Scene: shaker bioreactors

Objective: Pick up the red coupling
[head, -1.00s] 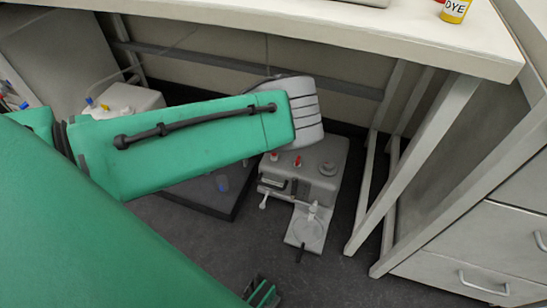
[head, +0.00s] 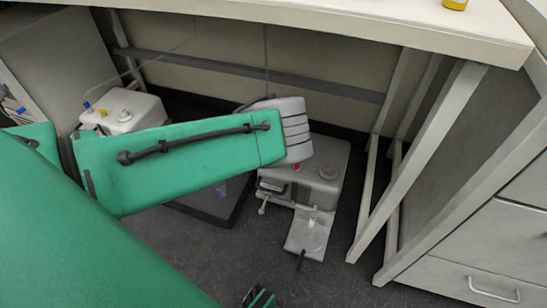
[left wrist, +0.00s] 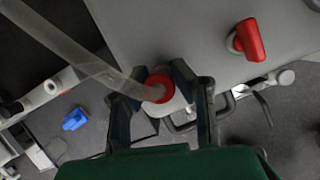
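In the left wrist view a red ring-shaped coupling (left wrist: 163,79) sits at the end of a clear tube (left wrist: 95,62). My left gripper (left wrist: 159,70) has one finger on each side of it; the fingers look apart, and I cannot tell whether they touch it. A second red part (left wrist: 250,40), shaped like a knob, is on the grey surface to the right. In the head view the left gripper is hidden behind my green arm, and one red part (head: 297,168) shows beside my wrist on the grey device (head: 325,175). My right gripper (head: 259,299) is partly visible at the bottom edge.
A white container (head: 122,112) with blue and yellow fittings stands behind my left arm. A dark platform (head: 210,207) is left of the device. The table (head: 330,22) overhangs, with legs (head: 420,155) at right. Drawers (head: 470,270) are at right; floor is clear in front.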

